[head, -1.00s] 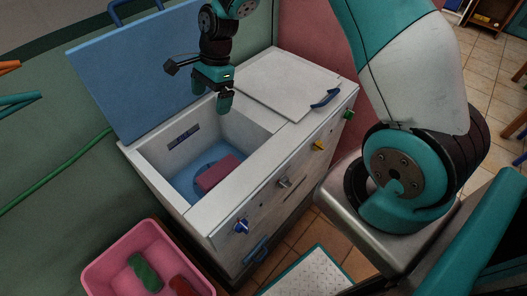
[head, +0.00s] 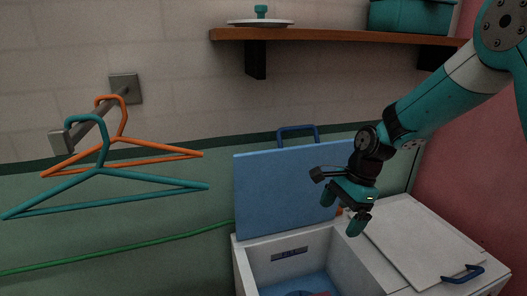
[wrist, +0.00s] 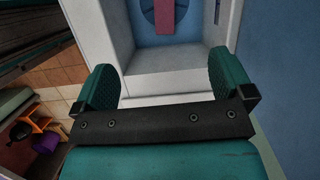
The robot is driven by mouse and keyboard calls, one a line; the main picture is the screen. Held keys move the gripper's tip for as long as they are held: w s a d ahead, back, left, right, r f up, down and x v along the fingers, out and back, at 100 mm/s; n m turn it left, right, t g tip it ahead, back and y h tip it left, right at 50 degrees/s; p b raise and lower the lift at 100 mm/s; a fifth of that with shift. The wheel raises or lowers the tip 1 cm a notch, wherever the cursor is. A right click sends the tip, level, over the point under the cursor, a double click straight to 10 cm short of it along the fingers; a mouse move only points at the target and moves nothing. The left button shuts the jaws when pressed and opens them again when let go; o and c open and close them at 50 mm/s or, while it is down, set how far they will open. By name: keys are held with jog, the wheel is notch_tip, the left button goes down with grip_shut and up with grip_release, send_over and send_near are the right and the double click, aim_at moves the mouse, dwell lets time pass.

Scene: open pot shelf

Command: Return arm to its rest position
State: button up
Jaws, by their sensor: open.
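My gripper (head: 342,209) is open and empty. It hangs fingers down above the open white chest, in front of the raised blue lid (head: 283,190). In the wrist view, the two teal fingers of my gripper (wrist: 164,78) are spread wide with nothing between them. Beyond them is the open compartment (wrist: 167,85) of the chest. A dull red block (wrist: 164,17) lies on its blue floor, partly cut off by the frame edge.
A closed white lid (head: 425,240) with a blue handle (head: 463,274) is to the right. Orange (head: 150,162) and teal (head: 100,187) hangers are on a wall peg at left.

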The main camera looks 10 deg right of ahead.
jog(key=s+a+r+n, duration=0.2)
jog(key=s+r+n, duration=0.2)
jog(key=s+n, duration=0.3)
jog(key=s+a+r+n, duration=0.3)
jog(key=s+n, duration=0.4)
jog(key=s, duration=0.3)
jog(key=s+a+r+n, duration=0.3)
jog(key=s+r+n, duration=0.3)
jog(key=s+n, duration=0.2)
jog(key=shift+s+y, duration=0.25)
jog(key=shift+y, duration=0.15)
